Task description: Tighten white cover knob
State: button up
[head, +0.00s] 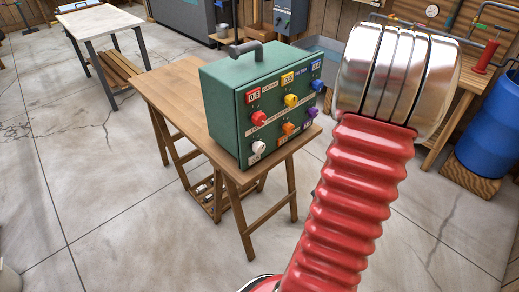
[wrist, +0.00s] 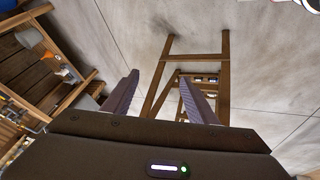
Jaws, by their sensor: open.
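A green box (head: 222,92) with a dark top handle stands on a wooden trestle table (head: 165,88). Its front panel carries several coloured knobs, among them red, yellow, blue, orange and purple ones. The white cover knob (head: 258,147) is at the panel's lower left. In the wrist view my gripper (wrist: 160,88) has its two dark fingers apart with nothing between them. It points toward the floor and the wooden table legs (wrist: 160,85). In the head view my red arm stands right of the box, and the gripper does not show. The white knob is not identifiable in the wrist view.
A white-topped table (head: 100,22) stands at the back left. A blue barrel (head: 490,125) on a wooden block and a wooden bench (head: 462,78) with a red item are at the right. The concrete floor (head: 110,200) in front of the trestle table is clear.

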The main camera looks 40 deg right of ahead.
notch_tip(320, 180, down, 3)
jog(key=w+n+t, duration=0.1)
jog(key=w+t, duration=0.1)
jog(key=t, duration=0.1)
jog(key=n+t+y, duration=0.5)
jog(key=t, duration=0.6)
send_near(261, 150)
jog(key=s, duration=0.5)
jog(key=shift+d, duration=0.15)
jog(key=shift+w, duration=0.15)
jog(key=shift+w+a+f, duration=0.1)
jog(key=shift+w, duration=3.3)
jog(key=shift+w+a, duration=0.1)
jog(key=shift+w, duration=3.3)
jog(key=c, duration=1.1)
